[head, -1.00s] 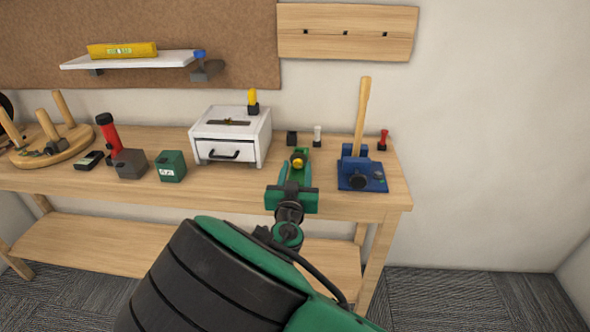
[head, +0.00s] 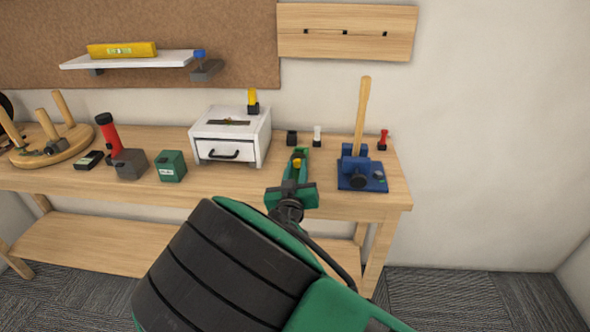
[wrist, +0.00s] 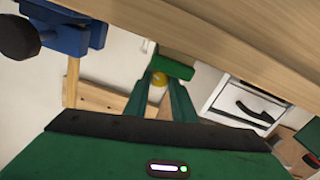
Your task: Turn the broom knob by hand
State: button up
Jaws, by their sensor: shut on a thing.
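A blue clamp (head: 352,165) stands at the right end of the bench, with an upright wooden handle (head: 362,110) in it and a dark round knob (head: 358,180) on its front. In the wrist view the clamp (wrist: 75,38) and its knob (wrist: 18,40) are at the upper left, upside down. My gripper (head: 297,164) is left of the clamp, apart from the knob. Its green fingers are shut on a small yellow piece (wrist: 157,82). A green block (wrist: 174,62) shows just past the fingertips; I cannot tell whether it is joined to the yellow piece.
A white drawer box (head: 230,135) stands left of my gripper. Black, white and red-topped small items (head: 382,139) stand along the back of the bench (head: 330,205).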

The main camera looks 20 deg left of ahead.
jog(key=shift+a+n, duration=0.1)
jog(key=shift+n, duration=1)
jog(key=shift+s, duration=0.1)
jog(key=o, duration=1)
jog(key=v, duration=1)
jog(key=shift+s, duration=0.35)
